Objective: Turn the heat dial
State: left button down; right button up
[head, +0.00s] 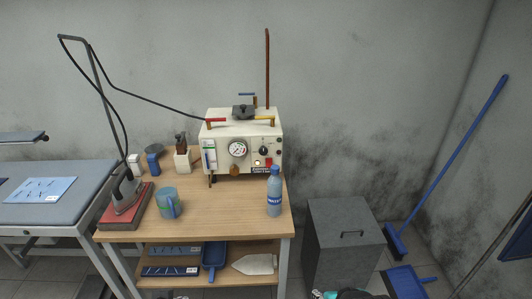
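The cream steam boiler (219,134) stands at the back of the wooden table. On its front face, a small black dial (264,151) sits right of the round white pressure gauge (237,149). The dial looks unobstructed; its exact pointer setting is too small to read. A small red switch or lamp lies just below it.
A blue water bottle (274,195) stands in front of the boiler's right side. A blue mug (168,204) and an iron (126,189) on a red pad are at the left. A grey box (345,240) stands right of the table (222,225).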

aim_at(264, 151)
jog(key=i+j+u, duration=0.3)
jog(key=u, duration=0.2)
jog(key=i+j+u, duration=0.35)
jog(key=u, duration=0.15)
jog(key=i+j+u, duration=0.15)
jog(key=i+u, duration=0.35)
jog(key=k+l+z, duration=0.2)
jog(key=k, duration=0.2)
jog(key=k+l+z, duration=0.1)
jog(key=l+z, duration=0.25)
jog(key=l, duration=0.4)
jog(key=l+z, duration=0.35)
jog(key=l, duration=0.4)
jog(key=i+l+z, duration=0.25)
